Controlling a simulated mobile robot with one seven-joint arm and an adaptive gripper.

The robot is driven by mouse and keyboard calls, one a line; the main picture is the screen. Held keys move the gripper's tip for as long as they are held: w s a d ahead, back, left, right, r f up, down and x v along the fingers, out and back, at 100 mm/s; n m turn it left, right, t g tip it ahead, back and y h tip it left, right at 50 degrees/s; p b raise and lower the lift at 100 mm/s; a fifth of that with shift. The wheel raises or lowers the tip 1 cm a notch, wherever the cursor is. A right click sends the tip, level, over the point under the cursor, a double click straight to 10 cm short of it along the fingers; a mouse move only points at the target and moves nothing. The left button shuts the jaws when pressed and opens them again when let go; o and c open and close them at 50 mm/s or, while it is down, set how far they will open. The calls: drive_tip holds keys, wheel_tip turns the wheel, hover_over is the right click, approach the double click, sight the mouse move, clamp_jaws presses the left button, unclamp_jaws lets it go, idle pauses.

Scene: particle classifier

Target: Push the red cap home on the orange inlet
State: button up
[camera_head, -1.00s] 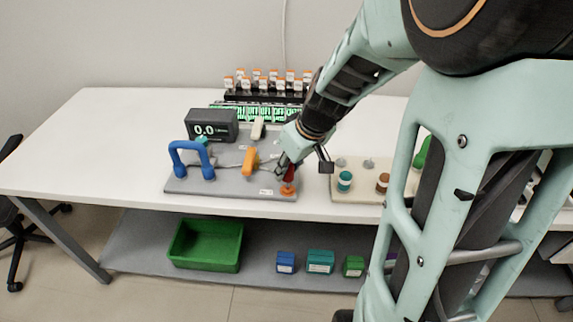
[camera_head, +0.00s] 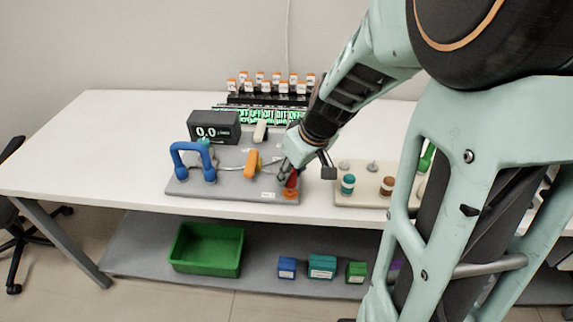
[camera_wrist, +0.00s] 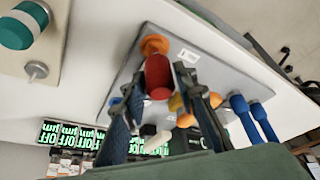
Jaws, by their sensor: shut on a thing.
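My gripper (camera_head: 284,171) is shut on the red cap (camera_head: 292,180) at the front right corner of the grey board. In the wrist view the red cap (camera_wrist: 157,76) sits between the two fingers (camera_wrist: 163,88), its end toward the orange inlet (camera_wrist: 155,45). In the head view the orange inlet (camera_head: 290,195) is directly below the cap. The cap lines up closely with the inlet. I cannot tell whether they touch or a small gap remains. The fingers partly hide the cap's sides.
The grey board (camera_head: 230,190) also carries a blue handle (camera_head: 193,160), an orange lever (camera_head: 252,162) and a dark display (camera_head: 214,128) reading 0.0. A beige board (camera_head: 360,200) with jars stands close on the right. Orange-capped vials (camera_head: 270,85) stand behind.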

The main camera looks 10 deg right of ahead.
drive_tip(key=shift+f+b, duration=1.25)
drive_tip(key=o, duration=1.1)
drive_tip(key=shift+r, duration=0.1)
drive_tip(key=shift+o, duration=0.2)
wheel_tip(320, 180, up, 10)
